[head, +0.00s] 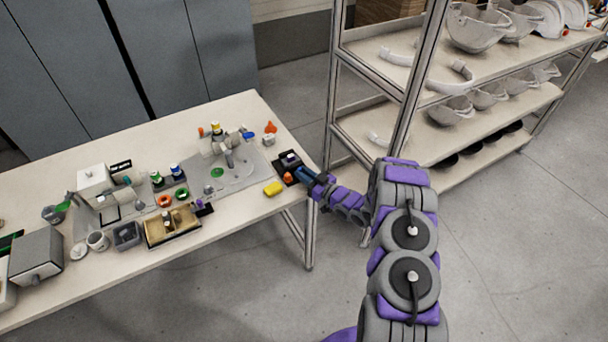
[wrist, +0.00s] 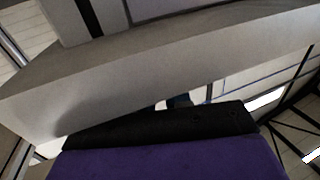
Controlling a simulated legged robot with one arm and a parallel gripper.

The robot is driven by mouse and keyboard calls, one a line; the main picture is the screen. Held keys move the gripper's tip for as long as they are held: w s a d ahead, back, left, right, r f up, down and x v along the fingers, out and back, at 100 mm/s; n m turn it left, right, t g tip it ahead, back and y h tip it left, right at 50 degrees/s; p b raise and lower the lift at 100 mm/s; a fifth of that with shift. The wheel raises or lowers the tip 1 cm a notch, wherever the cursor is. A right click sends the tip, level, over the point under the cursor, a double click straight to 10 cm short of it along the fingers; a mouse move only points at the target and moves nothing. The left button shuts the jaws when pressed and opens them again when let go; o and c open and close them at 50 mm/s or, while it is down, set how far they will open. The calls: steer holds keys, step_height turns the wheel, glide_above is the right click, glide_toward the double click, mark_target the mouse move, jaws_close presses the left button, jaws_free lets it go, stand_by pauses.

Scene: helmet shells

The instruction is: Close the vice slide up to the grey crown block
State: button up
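The vice (head: 281,168) is a small dark fixture at the right end of the table in the head view. A small grey block (head: 291,158) shows at its back, probably the crown block, and an orange part (head: 288,177) shows at its front. The gap between slide and block is too small to make out. My gripper (head: 305,174) is at the vice's right side, by the table edge. I cannot tell whether it touches the vice or how its fingers stand. In the wrist view, a broad pale surface fills the middle and hides the vice, above my own black and purple parts.
A yellow object (head: 273,189) lies just left of the vice. The table (head: 110,268) also holds a beige bin (head: 172,226), a mug (head: 97,241) and a grey box (head: 36,257). Grey cabinets stand behind.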

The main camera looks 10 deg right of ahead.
jaws_close()
steer(key=shift+w+a+p, duration=0.1)
steer(key=shift+w+p, duration=0.35)
steer(key=shift+w, duration=0.5)
steer(key=o, duration=0.6)
jaws_free()
steer(key=shift+s, duration=0.1)
steer(key=p+v, duration=0.3)
steer(key=v, duration=1.4)
